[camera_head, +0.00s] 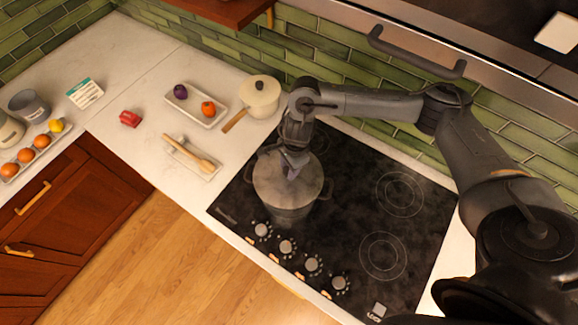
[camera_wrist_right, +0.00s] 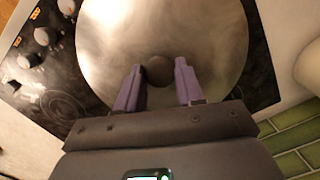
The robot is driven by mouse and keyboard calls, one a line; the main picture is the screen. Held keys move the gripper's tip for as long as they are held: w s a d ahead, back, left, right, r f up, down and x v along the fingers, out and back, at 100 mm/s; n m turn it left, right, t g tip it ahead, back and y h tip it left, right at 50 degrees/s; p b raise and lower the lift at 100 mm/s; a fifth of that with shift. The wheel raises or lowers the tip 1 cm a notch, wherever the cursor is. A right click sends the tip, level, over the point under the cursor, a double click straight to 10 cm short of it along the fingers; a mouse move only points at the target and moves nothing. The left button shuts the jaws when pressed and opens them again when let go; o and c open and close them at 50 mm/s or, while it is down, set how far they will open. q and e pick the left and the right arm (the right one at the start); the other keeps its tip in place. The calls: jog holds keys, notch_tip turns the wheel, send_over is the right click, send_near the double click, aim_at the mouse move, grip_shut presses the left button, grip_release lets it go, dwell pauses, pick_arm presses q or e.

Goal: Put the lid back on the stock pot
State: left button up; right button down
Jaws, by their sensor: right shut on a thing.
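The grey metal stock pot (camera_head: 290,214) stands on the left part of the black cooktop, with its side handles showing. Its round grey lid (camera_head: 272,184) covers the pot's mouth in the head view; I cannot tell whether it rests on the rim or hovers just above it. My right gripper (camera_head: 293,172) reaches down over the lid's middle. In the right wrist view, the two purple fingers of the gripper (camera_wrist_right: 160,82) are shut on the lid's dark round knob (camera_wrist_right: 157,70), and the lid (camera_wrist_right: 190,35) fills the upper middle. My left gripper is not in view.
A cream saucepan (camera_head: 262,92) with a wooden handle stands behind the pot, left of my right arm. Control knobs (camera_head: 287,247) line the cooktop's front. The cooktop's right side is clear.

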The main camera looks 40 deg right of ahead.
jog(key=shift+b, duration=0.3)
dwell(0.4)
dwell(0.3)
jog(key=c, duration=1.1)
grip_release()
jog(key=o, duration=0.9)
jog(key=shift+o, duration=0.2)
jog(key=shift+r, duration=0.2)
